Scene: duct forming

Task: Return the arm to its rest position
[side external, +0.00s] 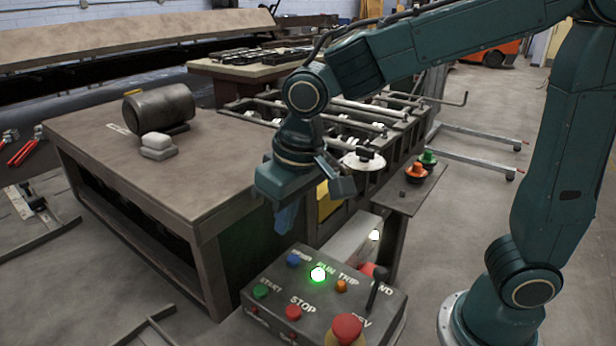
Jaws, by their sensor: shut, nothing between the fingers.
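My gripper (338,184) hangs from the teal arm near the middle of the side external view. It is shut, with nothing seen held in it. It is in front of the right end of the brown-topped bench (110,160) and above and behind the control box (262,318). The arm reaches in from the right, bent over the work area.
The control box has a lit green RUN light (318,274), a black lever (377,287) and a red mushroom button (346,329). A small stand (400,198) holds orange and green knobs. A dark cylinder (160,107) and pale blocks (158,146) sit on the bench.

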